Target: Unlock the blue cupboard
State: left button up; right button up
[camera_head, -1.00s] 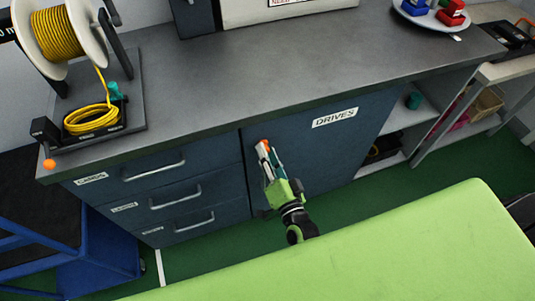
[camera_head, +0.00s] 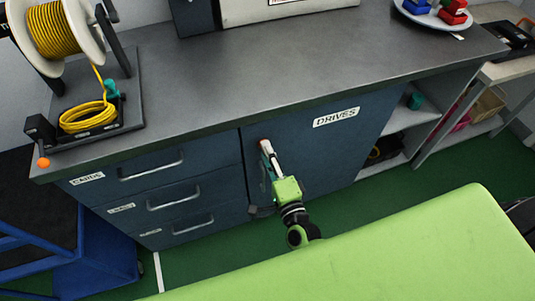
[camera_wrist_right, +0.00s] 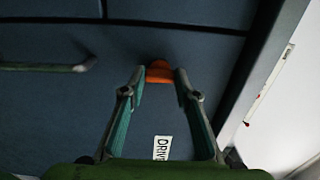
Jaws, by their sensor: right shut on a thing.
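The blue cupboard (camera_head: 335,155) is the dark blue door labelled DRIVES (camera_head: 336,117) under the grey counter. It looks closed. My right gripper (camera_head: 264,149) is at the door's upper left part, beside the seam to the drawers. In the right wrist view its two fingers (camera_wrist_right: 159,80) are closed in on a small orange piece (camera_wrist_right: 159,71) at the door's face, which looks like a key head or knob. In the head view only a reddish bit of it shows at the fingertips. Any lock behind it is hidden. My left gripper is not in view.
Drawers with grey handles (camera_head: 173,197) are left of the door. A yellow cable spool (camera_head: 57,32) and a plate (camera_head: 412,12) with red and blue pieces stand on the counter. Open shelves (camera_head: 404,142) are to the right. A light green surface (camera_head: 390,245) fills the front.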

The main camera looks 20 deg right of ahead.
dwell(0.4)
jog(key=o, duration=1.1)
jog(key=s, duration=1.2)
jog(key=shift+d, duration=0.2)
